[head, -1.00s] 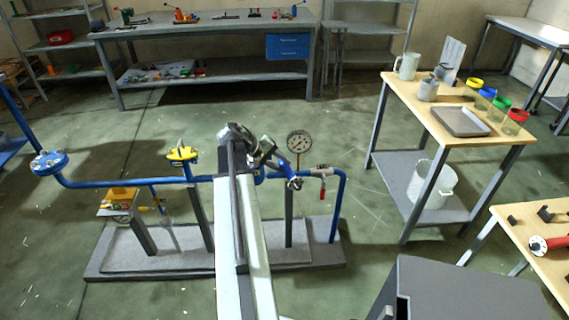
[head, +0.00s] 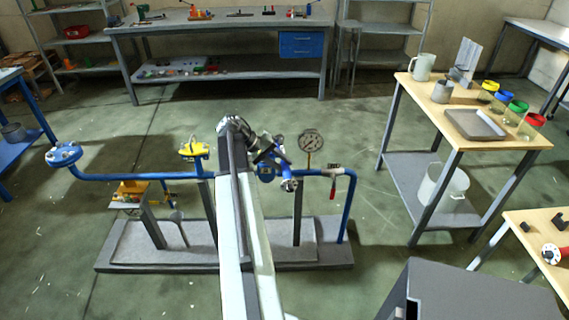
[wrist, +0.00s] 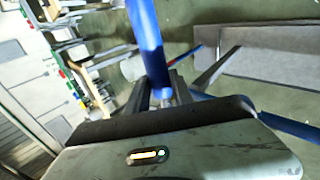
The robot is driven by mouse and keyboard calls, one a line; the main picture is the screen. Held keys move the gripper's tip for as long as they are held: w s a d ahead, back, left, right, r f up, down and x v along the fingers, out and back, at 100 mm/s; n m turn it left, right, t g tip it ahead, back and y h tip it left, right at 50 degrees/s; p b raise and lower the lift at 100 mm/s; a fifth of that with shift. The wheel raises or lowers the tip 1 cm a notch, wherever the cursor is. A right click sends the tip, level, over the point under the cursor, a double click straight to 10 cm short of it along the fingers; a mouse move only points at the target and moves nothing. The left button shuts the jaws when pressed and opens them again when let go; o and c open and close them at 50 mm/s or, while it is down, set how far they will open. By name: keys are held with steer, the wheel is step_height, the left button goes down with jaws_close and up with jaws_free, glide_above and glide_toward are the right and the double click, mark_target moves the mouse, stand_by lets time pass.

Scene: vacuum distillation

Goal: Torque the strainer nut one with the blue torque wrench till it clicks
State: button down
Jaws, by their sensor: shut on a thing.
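My gripper (wrist: 163,92) is shut on a blue bar (wrist: 147,38), which looks like the torque wrench's handle. The bar runs up out of the top of the wrist view, so its head is not seen. In the head view my gripper (head: 266,155) is over the blue pipe rig, left of the pressure gauge (head: 311,142). A blue fitting (head: 267,172), perhaps the strainer, shows just below it, with a silver end (head: 289,185) at lower right. I cannot make out nut one, nor whether the wrench touches it.
The rig stands on a grey base plate (head: 330,257). A red-handled valve (head: 333,189) is right of the gauge. A yellow-topped valve (head: 194,149) and a blue flange (head: 64,155) are at left. A wooden table (head: 430,102) stands at right. Green floor is clear behind the rig.

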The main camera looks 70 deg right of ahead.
steer(key=shift+s+d+n, duration=0.2)
steer(key=shift+s+n, duration=0.1)
steer(key=shift+s, duration=0.15)
steer(key=shift+r+p, duration=2.3)
step_height(320, 180, up, 4)
steer(key=p, duration=0.4)
steer(key=shift+r, duration=0.15)
steer(key=shift+f, duration=0.2)
steer(key=shift+s, duration=0.1)
